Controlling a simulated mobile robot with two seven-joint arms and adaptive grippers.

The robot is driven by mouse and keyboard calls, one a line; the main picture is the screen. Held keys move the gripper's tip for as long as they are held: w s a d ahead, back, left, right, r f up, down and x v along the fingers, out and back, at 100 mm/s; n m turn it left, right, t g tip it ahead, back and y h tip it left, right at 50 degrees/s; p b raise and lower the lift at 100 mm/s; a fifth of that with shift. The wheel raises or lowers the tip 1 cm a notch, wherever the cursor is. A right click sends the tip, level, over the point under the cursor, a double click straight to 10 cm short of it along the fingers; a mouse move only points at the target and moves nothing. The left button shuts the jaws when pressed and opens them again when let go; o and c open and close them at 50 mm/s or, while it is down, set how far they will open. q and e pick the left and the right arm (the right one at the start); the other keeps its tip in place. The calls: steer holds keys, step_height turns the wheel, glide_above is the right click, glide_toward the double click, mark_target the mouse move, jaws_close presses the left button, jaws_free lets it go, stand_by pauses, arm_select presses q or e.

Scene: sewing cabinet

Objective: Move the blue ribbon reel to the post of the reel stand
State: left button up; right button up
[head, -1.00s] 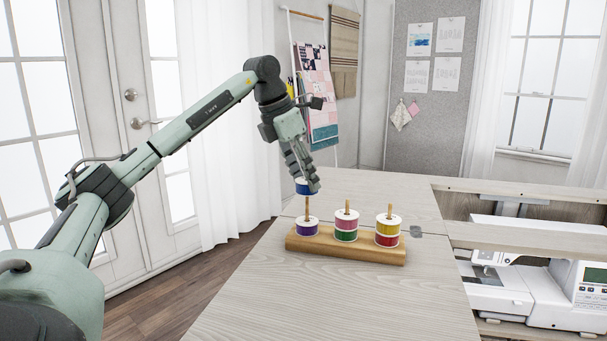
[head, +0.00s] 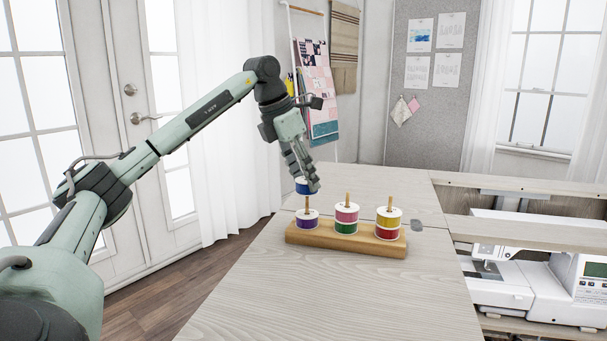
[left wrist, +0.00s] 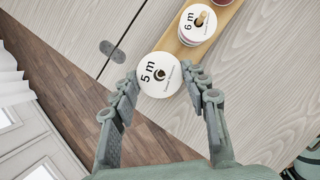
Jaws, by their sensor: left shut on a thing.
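The blue ribbon reel (head: 303,187), white-topped and marked "5 m" in the left wrist view (left wrist: 156,88), is between the fingers of my left gripper (head: 311,184). The gripper is shut on its sides. The reel is at the upper part of the left wooden post (head: 307,203) of the reel stand (head: 348,241). A brown bit shows in its hole in the wrist view; how far it sits on the post is unclear. A purple reel (head: 307,221) sits lower on that post, with bare post between the two. My right gripper is out of view.
The middle post bears a pink reel (head: 346,214) over a green one (head: 346,228). The right post bears a yellow reel (head: 388,219) over a red one (head: 388,234). A sewing machine (head: 520,285) is at the right. The tabletop (head: 330,290) in front is clear.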

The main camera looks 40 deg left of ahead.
arm_select(q)
steer(key=shift+f+b, duration=0.35)
steer(key=shift+f, duration=0.35)
steer(key=o, duration=1.1)
steer(key=shift+c, duration=0.2)
steer(key=v, duration=1.2)
steer(key=shift+s, duration=0.1)
